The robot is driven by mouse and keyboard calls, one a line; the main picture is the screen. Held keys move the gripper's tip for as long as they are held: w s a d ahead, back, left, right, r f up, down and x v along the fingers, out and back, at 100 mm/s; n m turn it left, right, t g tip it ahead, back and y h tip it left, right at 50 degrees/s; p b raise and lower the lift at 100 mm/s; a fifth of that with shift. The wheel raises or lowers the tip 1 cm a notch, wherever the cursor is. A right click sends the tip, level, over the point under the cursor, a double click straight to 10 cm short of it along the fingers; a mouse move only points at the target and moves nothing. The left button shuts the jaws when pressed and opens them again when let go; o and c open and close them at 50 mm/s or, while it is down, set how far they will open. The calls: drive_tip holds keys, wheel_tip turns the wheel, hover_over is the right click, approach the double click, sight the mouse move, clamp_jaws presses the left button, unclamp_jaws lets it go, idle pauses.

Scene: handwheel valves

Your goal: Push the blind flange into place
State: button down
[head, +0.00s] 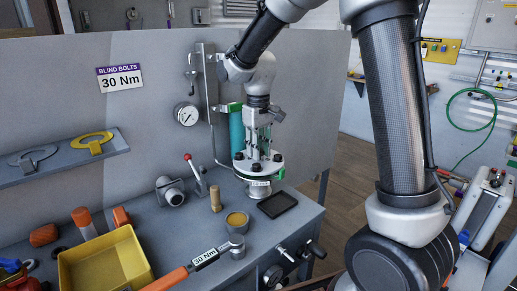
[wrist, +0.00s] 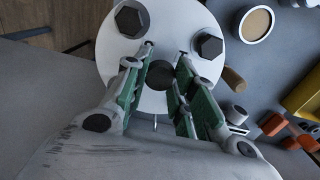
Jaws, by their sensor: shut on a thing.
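The blind flange is a round white plate (head: 266,167) with dark hex bolts on its face. It also fills the top middle of the wrist view (wrist: 118,65). My gripper (head: 263,150) points down over the plate from above. In the wrist view the two green-padded fingers (wrist: 161,78) are shut on a dark round knob (wrist: 161,74) at the plate's middle. Under the plate a lower fitting with a white tag (head: 259,187) stands on the bench. I cannot tell whether the plate touches it. The plate looks about level.
A teal cylinder (head: 236,132) and a pressure gauge (head: 187,114) are close to my gripper's left. A black tray (head: 278,204), a tan-topped round tin (head: 237,220), a torque wrench (head: 168,281) and a yellow bin (head: 104,266) occupy the bench (head: 180,236). The panel (head: 60,90) rises behind.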

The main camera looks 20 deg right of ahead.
drive_tip(key=shift+f, duration=0.5)
idle(1.2)
drive_tip(key=shift+r, duration=0.15)
drive_tip(key=shift+r, duration=0.55)
drive_tip(key=shift+f, duration=0.75)
idle(2.0)
drive_tip(key=c, duration=0.6)
unclamp_jaws()
drive_tip(key=shift+r, duration=4)
